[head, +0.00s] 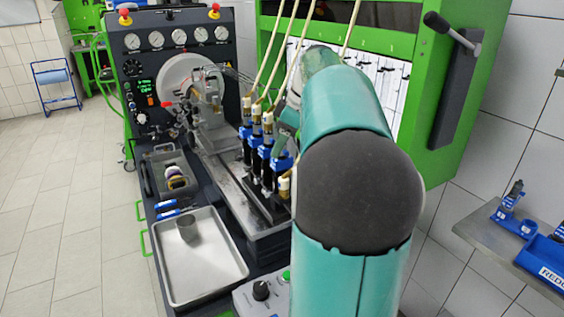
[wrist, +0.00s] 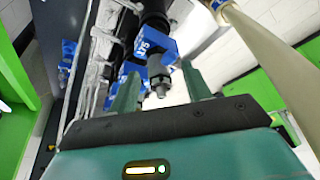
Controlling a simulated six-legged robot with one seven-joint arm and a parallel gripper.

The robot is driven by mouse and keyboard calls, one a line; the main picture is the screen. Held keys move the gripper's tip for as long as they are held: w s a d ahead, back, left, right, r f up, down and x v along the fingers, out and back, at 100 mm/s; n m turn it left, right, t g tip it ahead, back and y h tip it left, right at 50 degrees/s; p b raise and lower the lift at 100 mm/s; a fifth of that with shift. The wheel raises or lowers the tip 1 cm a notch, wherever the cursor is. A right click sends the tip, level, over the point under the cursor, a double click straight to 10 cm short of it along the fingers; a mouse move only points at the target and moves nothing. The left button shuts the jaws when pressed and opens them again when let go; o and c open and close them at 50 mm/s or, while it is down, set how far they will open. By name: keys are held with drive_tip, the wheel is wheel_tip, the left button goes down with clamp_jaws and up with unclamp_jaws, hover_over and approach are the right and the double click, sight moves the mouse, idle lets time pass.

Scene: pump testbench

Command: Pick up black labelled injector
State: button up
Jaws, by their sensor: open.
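Several black injectors with blue clamps (head: 265,153) stand in a row on the bench rail in the head view, with pale hoses rising from their tops. My teal arm covers the right part of the row. In the wrist view, my gripper (wrist: 161,84) is open, one finger on each side of a metal fitting (wrist: 160,86). Above the fitting are a blue clamp with white lettering (wrist: 150,52) and a black injector body (wrist: 154,22). I cannot tell whether the fingers touch the fitting. No black label can be read.
A metal tray (head: 232,262) holding a grey cup (head: 188,229) lies at the bench front. A gauge panel (head: 166,55) stands at the back. A green cabinet frame (head: 470,130) is close on the right. A pale hose (wrist: 265,55) runs beside my gripper.

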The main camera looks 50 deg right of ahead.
clamp_jaws()
drive_tip(key=shift+r, duration=0.15)
